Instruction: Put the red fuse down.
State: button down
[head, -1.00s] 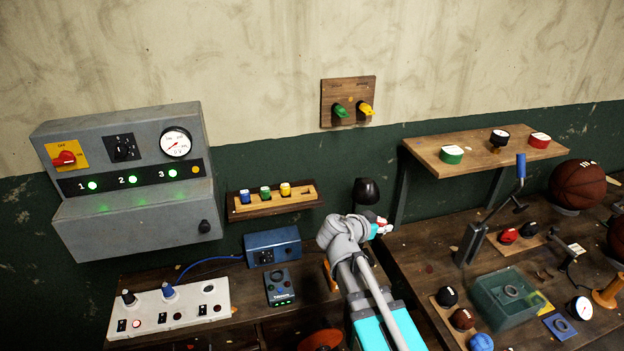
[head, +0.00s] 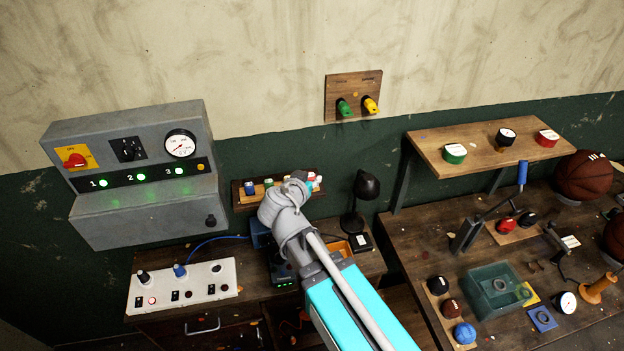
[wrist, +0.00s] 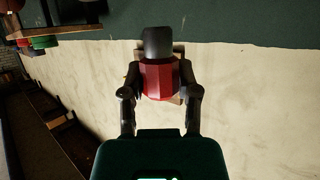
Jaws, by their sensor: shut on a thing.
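My gripper (wrist: 160,98) is shut on the red fuse (wrist: 160,78), which has a dark grey end and sits between the two fingers in the wrist view. In the head view my gripper (head: 311,180) is at the right end of the wooden fuse rack (head: 240,198) on the wall. A little red and white shows there; my wrist hides most of the fuse. A blue fuse (head: 249,187) and a green fuse (head: 268,184) stand in the rack. The rack's right part is largely covered, and I cannot tell whether the red fuse touches it.
A grey control box (head: 140,215) with lit green lamps hangs at left. A black lamp (head: 366,187) stands just right of my gripper. A white switch strip (head: 225,272) lies on the bench below.

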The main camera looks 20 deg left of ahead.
jog(key=shift+w, duration=0.1)
jog(key=w+a+f+b, duration=0.1)
jog(key=w+f+b, duration=0.2)
jog(key=w, duration=0.1)
jog(key=w+a+f+b, duration=0.2)
jog(key=w+f+b, duration=0.1)
jog(key=w, duration=0.1)
jog(key=w+a+f+b, duration=0.2)
jog(key=w+f+b, duration=0.1)
jog(key=w, duration=0.1)
jog(key=shift+a, duration=0.1)
dwell(0.3)
dwell(0.4)
jog(key=shift+w+a+f+b, duration=0.2)
jog(key=shift+w+f+b, duration=0.25)
jog(key=shift+f+b, duration=1.55)
jog(key=shift+b, duration=0.1)
jog(key=shift+f, duration=0.2)
